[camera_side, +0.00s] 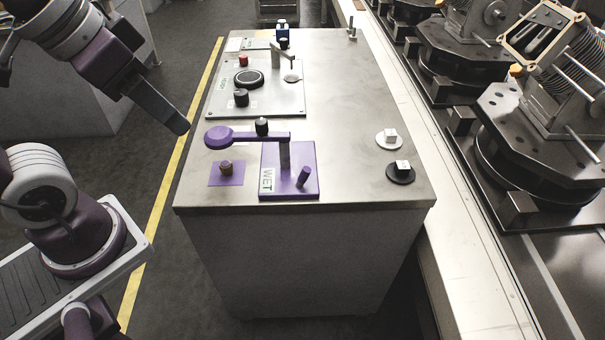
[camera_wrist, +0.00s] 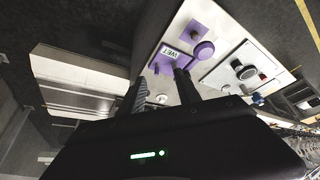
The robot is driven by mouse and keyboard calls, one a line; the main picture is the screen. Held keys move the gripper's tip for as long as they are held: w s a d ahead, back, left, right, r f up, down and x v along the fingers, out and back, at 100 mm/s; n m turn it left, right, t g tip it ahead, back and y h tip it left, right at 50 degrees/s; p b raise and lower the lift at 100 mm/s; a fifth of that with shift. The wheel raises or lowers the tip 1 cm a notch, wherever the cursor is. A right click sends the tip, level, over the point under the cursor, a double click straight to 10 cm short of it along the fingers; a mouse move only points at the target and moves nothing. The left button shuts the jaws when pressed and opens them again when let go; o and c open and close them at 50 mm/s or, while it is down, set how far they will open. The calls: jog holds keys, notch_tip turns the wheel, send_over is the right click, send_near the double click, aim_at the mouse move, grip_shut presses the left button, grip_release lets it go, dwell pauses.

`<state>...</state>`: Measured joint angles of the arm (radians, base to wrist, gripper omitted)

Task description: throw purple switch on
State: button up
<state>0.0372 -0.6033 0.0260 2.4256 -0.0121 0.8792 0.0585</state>
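A purple base plate (camera_side: 290,186) with a "WET" label lies on the near end of the grey cabinet top. A short purple lever (camera_side: 304,176) stands tilted on its right part. A post on the plate carries a purple horizontal arm whose round end (camera_side: 218,137) reaches left, near a purple square pad (camera_side: 227,174) with a dark knob. The plate also shows in the wrist view (camera_wrist: 165,58). My gripper (camera_side: 180,126) is left of the cabinet, above and apart from the fixture. In the wrist view its fingers are spread and empty (camera_wrist: 160,76).
A grey-green panel (camera_side: 285,101) with red and black knobs lies farther back. A white disc (camera_side: 389,140) and a black disc (camera_side: 400,175), each bearing a white cube, sit at right. A conveyor with machine parts runs beyond the right edge. The cabinet top's middle is clear.

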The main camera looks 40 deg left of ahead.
jog(key=w+d+f+m+g, duration=0.2)
jog(key=w, duration=0.7)
jog(key=m+g+y, duration=0.1)
jog(key=m+g, duration=0.2)
jog(key=m, duration=0.1)
send_over(305, 168)
jog(key=f, duration=1.6)
jog(key=shift+s+d+f, duration=0.1)
jog(key=shift+s+d, duration=0.05)
jog(key=shift+d, duration=0.05)
jog(key=f, duration=0.7)
jog(key=shift+a+f, duration=0.1)
jog(key=shift+a, duration=0.1)
grip_shut()
